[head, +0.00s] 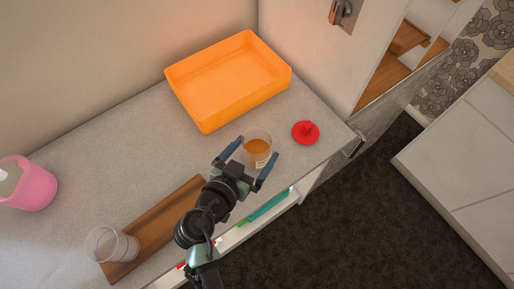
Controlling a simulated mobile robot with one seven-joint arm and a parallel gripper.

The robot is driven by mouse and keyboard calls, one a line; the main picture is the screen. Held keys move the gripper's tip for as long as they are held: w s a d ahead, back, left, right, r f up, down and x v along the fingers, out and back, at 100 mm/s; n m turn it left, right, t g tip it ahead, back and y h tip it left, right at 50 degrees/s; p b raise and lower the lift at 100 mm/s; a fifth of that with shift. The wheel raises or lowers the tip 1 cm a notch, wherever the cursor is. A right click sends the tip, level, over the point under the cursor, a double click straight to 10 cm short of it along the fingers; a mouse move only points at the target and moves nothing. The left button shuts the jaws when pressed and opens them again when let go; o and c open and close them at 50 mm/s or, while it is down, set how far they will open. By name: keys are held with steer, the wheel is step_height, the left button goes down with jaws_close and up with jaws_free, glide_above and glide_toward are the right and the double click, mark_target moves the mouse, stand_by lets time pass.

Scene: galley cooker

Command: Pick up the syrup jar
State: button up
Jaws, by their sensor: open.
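The syrup jar (258,149) is a clear jar with amber syrup in its lower part and a pale label on its near side. It stands upright on the grey counter, with no lid on it. My gripper (247,161) is open, with one finger to the left of the jar and the other at its lower right. The jar is at the mouth of the fingers. I cannot tell from this view whether either finger touches it.
A red lid (306,132) lies right of the jar, near the counter (90,149) edge. An orange tray (188,99) stands behind. A wooden board (160,222), a clear cup (108,245) and a pink container (34,187) are at left.

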mark_target(263, 138)
steer(key=shift+p+x, duration=0.85)
steer(key=shift+x, duration=1.95)
steer(key=shift+a, duration=0.1)
steer(key=shift+r, duration=0.15)
steer(key=c, duration=1.6)
